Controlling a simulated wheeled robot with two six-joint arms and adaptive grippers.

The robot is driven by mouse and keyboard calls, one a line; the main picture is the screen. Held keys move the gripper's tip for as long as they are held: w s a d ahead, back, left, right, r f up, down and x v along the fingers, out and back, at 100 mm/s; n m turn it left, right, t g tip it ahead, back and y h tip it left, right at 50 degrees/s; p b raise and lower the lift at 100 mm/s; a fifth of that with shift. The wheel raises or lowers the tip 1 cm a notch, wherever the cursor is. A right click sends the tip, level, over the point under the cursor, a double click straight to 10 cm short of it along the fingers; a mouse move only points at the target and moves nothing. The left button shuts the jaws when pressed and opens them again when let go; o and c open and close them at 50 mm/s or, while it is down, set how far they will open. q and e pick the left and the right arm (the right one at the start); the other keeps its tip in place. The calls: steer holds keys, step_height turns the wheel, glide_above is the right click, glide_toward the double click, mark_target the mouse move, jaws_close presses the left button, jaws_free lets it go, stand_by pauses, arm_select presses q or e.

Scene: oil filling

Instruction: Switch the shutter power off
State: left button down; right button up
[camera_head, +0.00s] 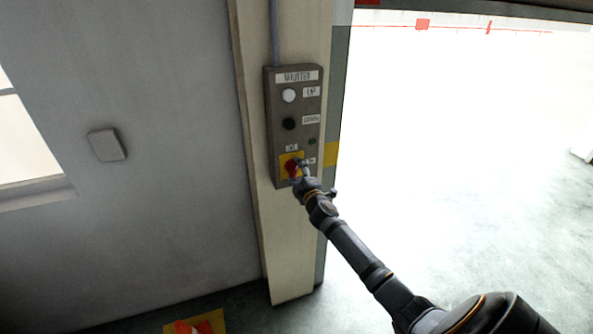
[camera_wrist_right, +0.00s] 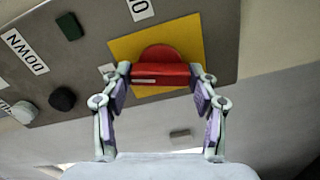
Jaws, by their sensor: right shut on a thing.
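The shutter control box (camera_head: 296,138) is a grey panel on the cream pillar in the head view. It has a white UP button (camera_head: 289,95), a black DOWN button (camera_head: 289,123) and a red rotary power switch (camera_head: 291,166) on a yellow plate (camera_head: 285,158). In the right wrist view the red switch handle (camera_wrist_right: 160,74) lies crosswise between the fingertips. My right gripper (camera_head: 300,176) is at the switch, shut on its red handle, and it also shows in the right wrist view (camera_wrist_right: 161,76). My left gripper is in neither view.
The pillar (camera_head: 292,240) stands between a grey wall (camera_head: 170,200) and a bright open doorway (camera_head: 450,150). A small wall plate (camera_head: 106,145) is on the left wall. A yellow and red item (camera_head: 195,324) is low at the bottom edge.

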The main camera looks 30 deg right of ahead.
steer(key=shift+n+p, duration=0.4)
steer(key=shift+n, duration=1.3)
steer(key=shift+f, duration=0.1)
steer(key=o, duration=1.1)
steer(key=shift+o, duration=0.2)
steer(key=shift+s, duration=0.1)
steer(key=v, duration=1.1)
steer(key=shift+s+a, duration=0.25)
steer(key=shift+s, duration=0.1)
